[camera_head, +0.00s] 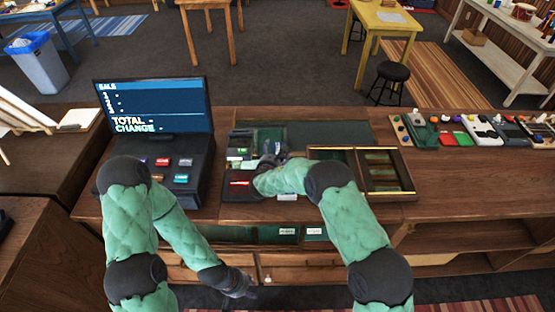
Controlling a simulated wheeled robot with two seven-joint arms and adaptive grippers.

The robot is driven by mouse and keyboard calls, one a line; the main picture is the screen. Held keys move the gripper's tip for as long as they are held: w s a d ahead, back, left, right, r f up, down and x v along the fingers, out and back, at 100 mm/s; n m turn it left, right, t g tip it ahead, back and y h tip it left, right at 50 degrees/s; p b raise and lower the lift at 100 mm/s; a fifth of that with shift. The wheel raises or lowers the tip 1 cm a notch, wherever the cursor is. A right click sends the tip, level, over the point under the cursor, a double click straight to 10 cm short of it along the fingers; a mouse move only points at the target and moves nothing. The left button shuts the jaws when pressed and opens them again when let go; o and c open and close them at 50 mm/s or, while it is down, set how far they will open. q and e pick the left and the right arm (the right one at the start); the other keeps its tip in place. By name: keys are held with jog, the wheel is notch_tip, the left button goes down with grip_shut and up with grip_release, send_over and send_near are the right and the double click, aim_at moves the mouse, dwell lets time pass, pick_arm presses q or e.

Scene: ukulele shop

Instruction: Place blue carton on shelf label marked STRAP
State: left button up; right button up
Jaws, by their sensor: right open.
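I cannot make out the blue carton for certain; a dark item at my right gripper is too small and covered to identify. My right gripper (270,162) is open, over the counter (450,180), beside a small black unit with a red strip. Small white labels (287,231) and (313,231) show on the dark green shelf front under the counter; their lettering is too small to read. My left gripper (240,288) hangs low in front of the counter's drawers, and its fingers are too dark to tell apart. My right forearm hides part of the counter.
A register screen (153,105) reading TOTAL and CHANGE stands left on the counter, with coloured keys (165,162) before it. A wood-framed glass case (387,170) lies right of my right gripper. Several small items (463,138) line the far right edge.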

jog(key=shift+r, duration=0.1)
jog(key=c, duration=1.7)
